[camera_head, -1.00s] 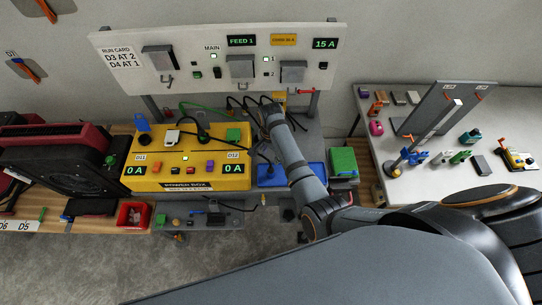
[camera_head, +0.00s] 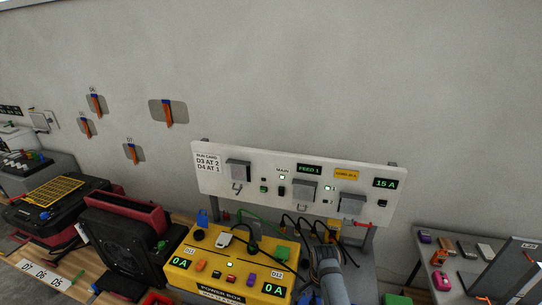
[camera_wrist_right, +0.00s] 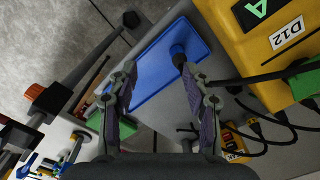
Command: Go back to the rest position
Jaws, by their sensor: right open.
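My right arm (camera_head: 329,272) comes up from the bottom edge of the head view, right of the yellow power box (camera_head: 232,265). My right gripper (camera_wrist_right: 158,85) shows in the right wrist view with its two fingers spread apart and nothing gripped between them. Beyond the fingers lies a blue tray (camera_wrist_right: 160,70) with a black plug (camera_wrist_right: 179,56) and its cable at its right edge. The fingertips are close to the tray; I cannot tell whether they touch it. My left gripper is in neither view.
A white switch panel (camera_head: 260,185) stands behind the power box, with cables hanging below it. A black and red fan unit (camera_head: 120,245) is to the left. A side table (camera_head: 455,290) with small parts is at right. The wall above is bare apart from tagged plates.

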